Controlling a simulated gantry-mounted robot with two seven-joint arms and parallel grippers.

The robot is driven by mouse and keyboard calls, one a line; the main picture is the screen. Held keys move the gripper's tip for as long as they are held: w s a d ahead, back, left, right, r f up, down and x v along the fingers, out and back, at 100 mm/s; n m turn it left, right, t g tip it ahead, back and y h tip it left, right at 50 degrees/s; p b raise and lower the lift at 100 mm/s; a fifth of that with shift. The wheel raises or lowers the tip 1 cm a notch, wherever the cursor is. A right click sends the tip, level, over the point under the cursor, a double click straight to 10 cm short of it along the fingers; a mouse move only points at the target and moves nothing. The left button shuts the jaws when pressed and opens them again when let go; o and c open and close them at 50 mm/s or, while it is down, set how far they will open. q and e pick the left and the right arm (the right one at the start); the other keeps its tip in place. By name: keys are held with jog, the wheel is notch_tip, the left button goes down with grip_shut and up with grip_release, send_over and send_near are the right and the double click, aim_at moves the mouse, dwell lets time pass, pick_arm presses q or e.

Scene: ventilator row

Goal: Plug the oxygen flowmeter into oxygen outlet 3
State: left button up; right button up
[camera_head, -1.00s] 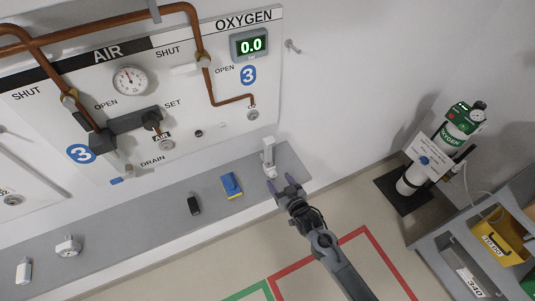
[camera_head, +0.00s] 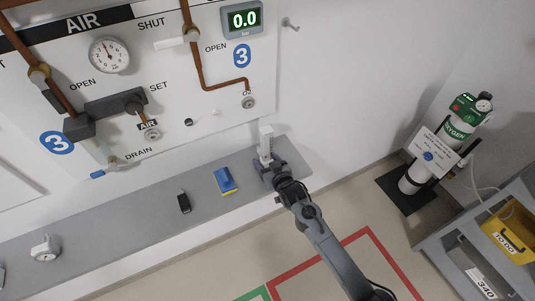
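The white oxygen flowmeter (camera_head: 266,141) stands upright on the grey ledge, below the oxygen panel. Oxygen outlet 3 (camera_head: 249,102) is a round metal socket at the end of the copper pipe, above the flowmeter; nothing is plugged into it. My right gripper (camera_head: 270,164) is at the lower part of the flowmeter, its fingers apart on either side of it. The fingers look open, and the flowmeter's base is partly hidden by them. My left gripper is not in view.
A blue and yellow block (camera_head: 225,181), a small black object (camera_head: 184,201) and a white gauge-like device (camera_head: 45,248) stand on the grey ledge (camera_head: 130,220). An oxygen cylinder (camera_head: 440,152) and a cart with a yellow bin (camera_head: 511,232) stand at the right. The wall right of the panel is mostly clear.

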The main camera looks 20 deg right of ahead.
jog(key=shift+w, duration=0.1)
dwell(0.6)
jog(key=shift+r, duration=0.1)
grip_shut()
jog(key=shift+r+p, duration=0.2)
jog(key=shift+p, duration=0.1)
jog(key=shift+r+p, duration=0.7)
